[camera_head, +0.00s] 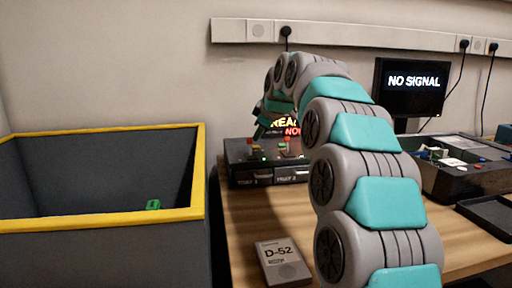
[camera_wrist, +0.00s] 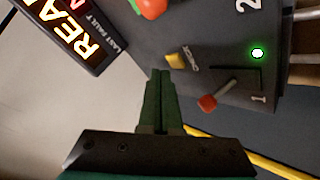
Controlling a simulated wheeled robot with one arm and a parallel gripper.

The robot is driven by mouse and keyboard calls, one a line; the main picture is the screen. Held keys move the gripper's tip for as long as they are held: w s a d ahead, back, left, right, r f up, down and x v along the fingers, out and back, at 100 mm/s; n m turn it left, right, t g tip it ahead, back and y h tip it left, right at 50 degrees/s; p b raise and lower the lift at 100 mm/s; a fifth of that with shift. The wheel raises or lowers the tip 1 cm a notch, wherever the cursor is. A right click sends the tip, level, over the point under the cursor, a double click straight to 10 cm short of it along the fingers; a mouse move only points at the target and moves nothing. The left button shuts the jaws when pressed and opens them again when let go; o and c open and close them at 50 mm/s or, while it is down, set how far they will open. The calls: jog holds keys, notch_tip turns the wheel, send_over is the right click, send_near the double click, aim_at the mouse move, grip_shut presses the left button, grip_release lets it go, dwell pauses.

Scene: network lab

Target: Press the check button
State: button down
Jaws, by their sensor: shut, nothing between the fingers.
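In the wrist view the yellow check button (camera_wrist: 176,61) sticks out of a dark device panel, beside the label CHECK. My gripper (camera_wrist: 160,75) is shut and empty. Its fingertips appear just below and left of the button in the picture; I cannot tell whether they touch it. In the head view the dark device (camera_head: 240,156) stands on the wooden table, with tray fronts marked TRAY 1 and TRAY 2. My arm arches over to it and hides part of it; the button cannot be made out there.
A red-tipped lever (camera_wrist: 208,102) and a lit green lamp (camera_wrist: 257,53) sit close to the button. A lit display (camera_wrist: 72,32) is at upper left. A yellow-rimmed bin (camera_head: 100,222) stands left of the table. A D-52 box (camera_head: 282,264) lies in front of the device.

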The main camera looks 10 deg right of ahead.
aim_at(258, 149)
jog(key=shift+f, duration=0.1)
jog(key=shift+f, duration=0.3)
jog(key=shift+f+b, duration=0.4)
jog(key=shift+b, duration=0.15)
dwell(0.7)
dwell(0.4)
jog(key=shift+r+p, duration=0.45)
jog(key=shift+r, duration=0.35)
jog(key=shift+r, duration=0.1)
jog(key=shift+r+p, duration=1.5)
jog(key=shift+r, duration=0.9)
